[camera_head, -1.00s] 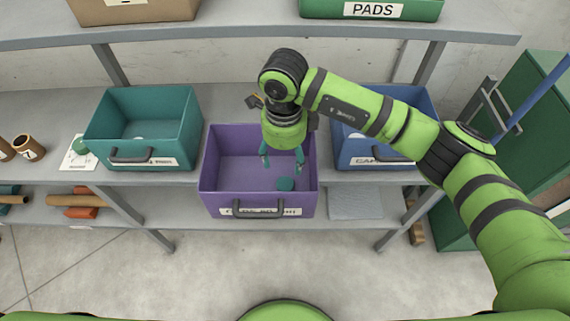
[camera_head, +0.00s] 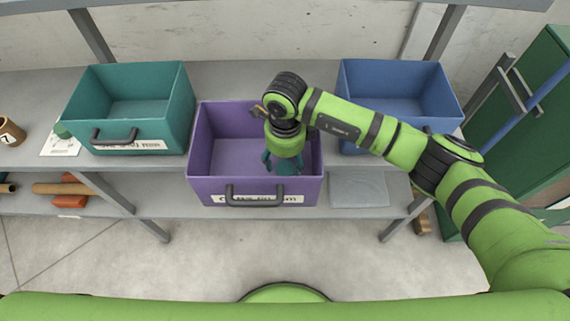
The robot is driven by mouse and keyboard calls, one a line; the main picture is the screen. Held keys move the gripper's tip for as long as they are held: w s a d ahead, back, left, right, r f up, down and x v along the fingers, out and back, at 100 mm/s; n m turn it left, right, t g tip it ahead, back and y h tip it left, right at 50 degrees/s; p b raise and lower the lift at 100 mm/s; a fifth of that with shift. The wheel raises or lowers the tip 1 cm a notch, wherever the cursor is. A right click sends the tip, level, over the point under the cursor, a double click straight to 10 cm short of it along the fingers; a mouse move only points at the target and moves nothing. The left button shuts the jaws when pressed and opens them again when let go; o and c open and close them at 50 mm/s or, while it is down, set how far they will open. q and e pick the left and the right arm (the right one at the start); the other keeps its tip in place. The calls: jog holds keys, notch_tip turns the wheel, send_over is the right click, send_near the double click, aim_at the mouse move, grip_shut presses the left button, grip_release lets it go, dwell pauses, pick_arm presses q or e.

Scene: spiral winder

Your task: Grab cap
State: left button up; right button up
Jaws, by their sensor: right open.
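The purple bin (camera_head: 222,190) stands pulled forward at the middle of the shelf, with a dark handle and a white label on its front. My right gripper (camera_head: 284,165) points down inside it, near its right side, with the fingers apart. A dark teal patch shows at the fingertips. It is where the teal cap lay, but fingers and cap are too alike in colour to tell apart, and I cannot tell whether they touch. My left gripper is out of view.
A teal bin (camera_head: 88,97) stands to the left and a blue bin (camera_head: 440,90) to the right, partly behind my right arm. A brown tube (camera_head: 10,132) stands at the far left. A grey sheet (camera_head: 358,188) lies on the lower shelf.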

aim_at(284, 167)
jog(key=shift+w+f, duration=0.1)
jog(key=shift+f, duration=1)
jog(key=c, duration=0.6)
